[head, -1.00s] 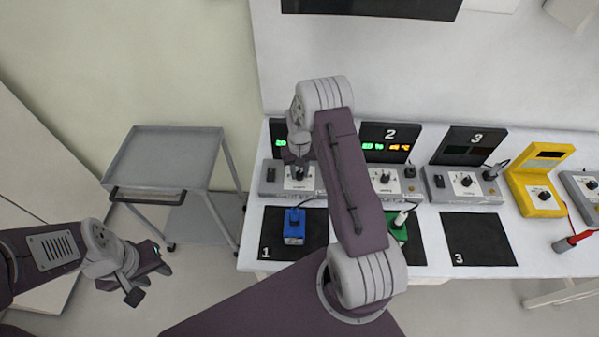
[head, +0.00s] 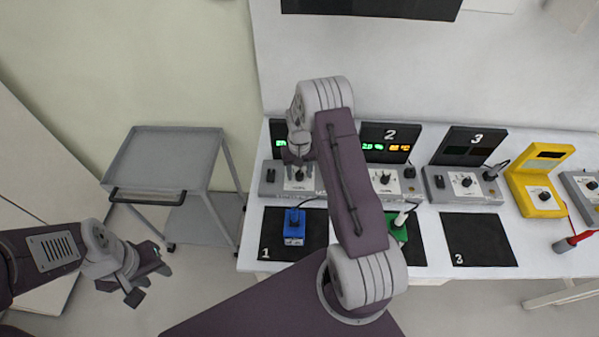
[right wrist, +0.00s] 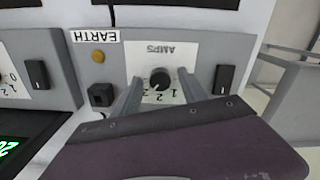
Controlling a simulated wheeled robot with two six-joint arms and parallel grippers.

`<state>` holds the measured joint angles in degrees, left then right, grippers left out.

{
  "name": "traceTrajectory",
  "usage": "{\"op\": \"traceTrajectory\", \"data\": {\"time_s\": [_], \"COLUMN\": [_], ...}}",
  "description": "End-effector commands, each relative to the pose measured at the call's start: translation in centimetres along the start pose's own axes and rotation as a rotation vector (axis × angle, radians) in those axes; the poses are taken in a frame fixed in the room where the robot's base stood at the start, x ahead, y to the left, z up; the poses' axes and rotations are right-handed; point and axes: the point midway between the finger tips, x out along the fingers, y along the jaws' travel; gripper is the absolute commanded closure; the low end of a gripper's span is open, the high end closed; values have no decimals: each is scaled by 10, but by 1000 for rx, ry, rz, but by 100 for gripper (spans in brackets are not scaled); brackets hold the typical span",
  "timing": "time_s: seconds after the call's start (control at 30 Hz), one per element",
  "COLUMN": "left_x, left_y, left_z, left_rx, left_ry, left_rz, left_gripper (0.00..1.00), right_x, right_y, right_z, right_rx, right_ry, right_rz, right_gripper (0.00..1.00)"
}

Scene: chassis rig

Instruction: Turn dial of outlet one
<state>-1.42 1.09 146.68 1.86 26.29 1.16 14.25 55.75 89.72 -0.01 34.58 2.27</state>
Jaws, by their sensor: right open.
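Outlet one is the grey unit at the left end of the bench, with a black dial (head: 299,174) on a white plate. In the right wrist view the dial (right wrist: 160,79) sits on a plate marked AMPS, its small numbers only partly readable. My right gripper (right wrist: 160,92) is open, with one finger to each side of the dial and a gap to it. In the head view my right gripper (head: 298,158) is just above the dial, partly hidden by its own wrist. My left gripper (head: 146,277) is open and empty, away from the bench at the lower left.
A blue device (head: 294,228) lies on mat 1 (head: 269,243) and a green one (head: 398,229) on mat 2. Outlet 3 (head: 463,184) and a yellow unit (head: 540,196) stand to the right. A grey cart (head: 166,155) is left of the bench.

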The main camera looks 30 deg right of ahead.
Motion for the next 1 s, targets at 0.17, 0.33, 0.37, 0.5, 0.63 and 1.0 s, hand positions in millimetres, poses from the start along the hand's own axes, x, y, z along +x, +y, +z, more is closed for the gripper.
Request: {"op": "traceTrajectory", "data": {"time_s": [0.17,0.33,0.37,0.5,0.63,1.0], "left_x": [8,14,15,16,16,16], "left_y": [0,0,0,0,0,0], "left_z": [1,2,2,2,2,2], "left_rx": [0,0,0,0,0,0], "left_ry": [0,0,0,0,0,0], "left_rz": [0,0,0,0,0,0], "left_gripper": [64,64,64,64,64,64], "right_x": [-30,-66,-72,-87,-89,-89], "right_y": [0,0,0,0,0,0], "right_z": [-2,-1,-1,-1,0,0], "right_rx": [0,0,0,0,0,0], "right_ry": [8,5,6,3,1,1], "right_rz": [0,0,0,0,0,0], "right_gripper": [50,50,50,50,50,50]}}
